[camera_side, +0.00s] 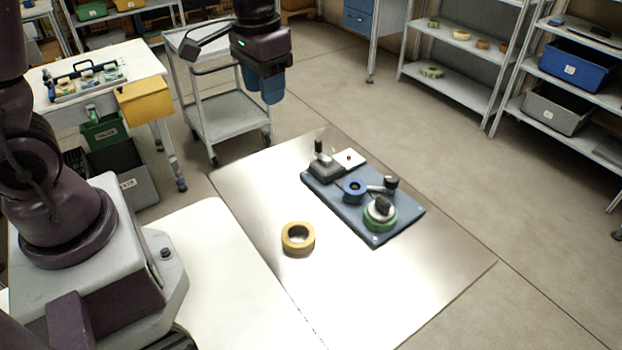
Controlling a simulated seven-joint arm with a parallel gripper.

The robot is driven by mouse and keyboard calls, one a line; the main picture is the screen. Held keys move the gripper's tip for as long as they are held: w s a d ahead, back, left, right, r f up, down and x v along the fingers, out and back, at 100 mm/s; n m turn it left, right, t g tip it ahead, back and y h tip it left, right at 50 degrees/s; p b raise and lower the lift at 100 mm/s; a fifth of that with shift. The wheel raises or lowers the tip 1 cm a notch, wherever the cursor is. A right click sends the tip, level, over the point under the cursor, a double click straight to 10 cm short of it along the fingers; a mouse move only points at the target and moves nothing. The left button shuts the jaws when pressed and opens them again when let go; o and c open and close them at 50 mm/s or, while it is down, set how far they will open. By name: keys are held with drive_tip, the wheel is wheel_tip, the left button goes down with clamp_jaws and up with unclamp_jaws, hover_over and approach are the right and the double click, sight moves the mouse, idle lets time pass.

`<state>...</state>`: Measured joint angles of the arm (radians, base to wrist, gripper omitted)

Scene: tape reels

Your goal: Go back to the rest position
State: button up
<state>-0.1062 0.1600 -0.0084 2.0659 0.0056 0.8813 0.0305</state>
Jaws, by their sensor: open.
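My gripper (264,90) hangs at the top middle of the side view, pointing down, with blue fingers and nothing seen between them. It is well above and to the left of the work, apart from everything on the table. A blue base plate (335,203) lies on the metal table. It bears a blue reel (354,189) near its middle and a green reel (380,217) with a pale disc and dark knob on top at its front. A yellow tape reel (298,238) lies flat on the table, left of the plate.
The metal table top (400,290) is bare at the front. A grey trolley (222,118) stands behind my gripper. A white bench (145,68) with a yellow bin (144,101) is at the left. Shelves (460,88) line the back right, with open floor before them.

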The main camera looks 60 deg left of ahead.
drive_tip(key=s+d+r+t, duration=0.3)
drive_tip(key=s+r+t, duration=0.2)
drive_tip(key=s+r, duration=0.5)
drive_tip(key=s, duration=0.3)
drive_tip(key=shift+s+d+m, duration=0.15)
drive_tip(key=shift+s+m, duration=0.25)
